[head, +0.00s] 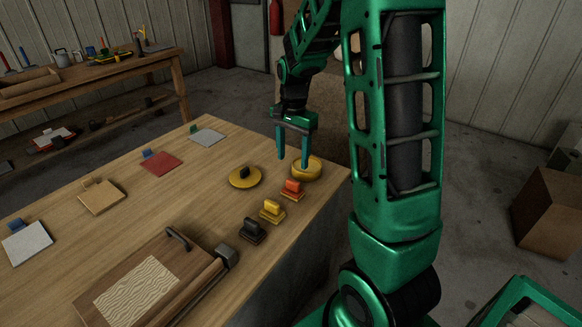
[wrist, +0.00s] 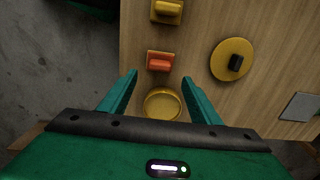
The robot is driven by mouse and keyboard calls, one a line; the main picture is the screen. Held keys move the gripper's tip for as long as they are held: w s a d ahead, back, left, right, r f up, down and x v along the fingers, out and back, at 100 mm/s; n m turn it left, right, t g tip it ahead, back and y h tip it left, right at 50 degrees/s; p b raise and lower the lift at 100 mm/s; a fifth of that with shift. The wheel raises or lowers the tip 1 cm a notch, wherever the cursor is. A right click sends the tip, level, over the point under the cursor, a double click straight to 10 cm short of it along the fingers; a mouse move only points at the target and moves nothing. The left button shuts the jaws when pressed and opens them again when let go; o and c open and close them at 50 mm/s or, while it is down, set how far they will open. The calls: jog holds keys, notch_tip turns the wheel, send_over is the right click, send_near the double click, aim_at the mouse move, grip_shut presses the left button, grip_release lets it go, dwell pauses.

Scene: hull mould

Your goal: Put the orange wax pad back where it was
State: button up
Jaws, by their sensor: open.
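The orange wax pad (head: 292,189) sits on the wooden table near its right edge, between the yellow pad and a round yellow tin. It also shows in the wrist view (wrist: 160,62), beyond my fingertips. My gripper (head: 292,162) is open and empty, pointing down above the table close to the round yellow tin (head: 307,168). In the wrist view the tin (wrist: 162,104) lies between my two fingers, which appear apart from the orange pad. One finger hides part of the tin in the head view.
A yellow pad (head: 271,211) and a black pad (head: 252,231) line up toward the front. A round yellow lid (head: 245,177) with a dark knob lies left of the tin. Several coloured square pads lie along the far edge.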

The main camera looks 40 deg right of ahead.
jog(key=s+a+r+n, duration=0.1)
jog(key=s+r+n, duration=0.2)
jog(key=s, duration=1.1)
jog(key=s+a+r+n, duration=0.1)
jog(key=s+r+n, duration=0.2)
jog(key=s, duration=1.1)
jog(key=shift+s+a+r+n, duration=0.2)
jog(key=shift+s+r+n, duration=0.1)
jog(key=shift+n, duration=0.5)
jog(key=shift+w+f, duration=0.25)
jog(key=shift+w, duration=0.35)
